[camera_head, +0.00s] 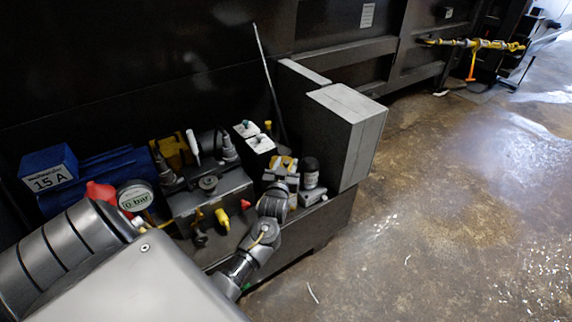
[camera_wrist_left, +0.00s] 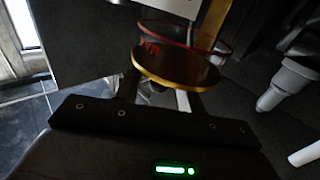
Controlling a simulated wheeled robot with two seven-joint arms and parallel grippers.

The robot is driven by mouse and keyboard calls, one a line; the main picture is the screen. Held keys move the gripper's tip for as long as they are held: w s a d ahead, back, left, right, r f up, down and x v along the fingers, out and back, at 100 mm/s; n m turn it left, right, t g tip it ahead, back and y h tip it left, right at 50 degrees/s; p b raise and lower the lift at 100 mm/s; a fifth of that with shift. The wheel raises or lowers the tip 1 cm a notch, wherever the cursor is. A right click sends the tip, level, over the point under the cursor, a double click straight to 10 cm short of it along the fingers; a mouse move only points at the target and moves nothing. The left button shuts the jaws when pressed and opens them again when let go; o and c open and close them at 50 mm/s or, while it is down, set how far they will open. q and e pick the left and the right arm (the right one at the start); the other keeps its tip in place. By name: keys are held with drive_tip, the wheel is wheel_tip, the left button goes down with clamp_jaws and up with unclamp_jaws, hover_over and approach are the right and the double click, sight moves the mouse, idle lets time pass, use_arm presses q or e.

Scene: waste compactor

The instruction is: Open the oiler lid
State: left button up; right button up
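In the left wrist view a round, clear vessel with a thin red ring and red markings, which looks like the oiler (camera_wrist_left: 185,38), is just beyond my left gripper. An amber disc with a gold rim (camera_wrist_left: 175,68) forms its near end. My left gripper's fingers (camera_wrist_left: 160,98) reach up to this disc, and their tips are hidden behind it. I cannot tell whether they touch or hold it. In the head view my left gripper (camera_head: 284,168) is among the parts on the machine, beside a dark capped cylinder (camera_head: 310,172). My right gripper is not in view.
A grey box (camera_head: 345,125) stands right of the gripper. A round gauge (camera_head: 135,197), a blue box labelled 15 A (camera_head: 48,168) and a grey tank (camera_head: 212,200) are to the left. A pale fitting (camera_wrist_left: 288,82) is at the wrist view's right. Open floor (camera_head: 450,200) lies right.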

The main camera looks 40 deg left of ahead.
use_arm(q)
drive_tip(key=shift+w+a, duration=0.1)
drive_tip(key=shift+w, duration=0.05)
clamp_jaws()
drive_tip(key=shift+r, duration=0.1)
idle(0.3)
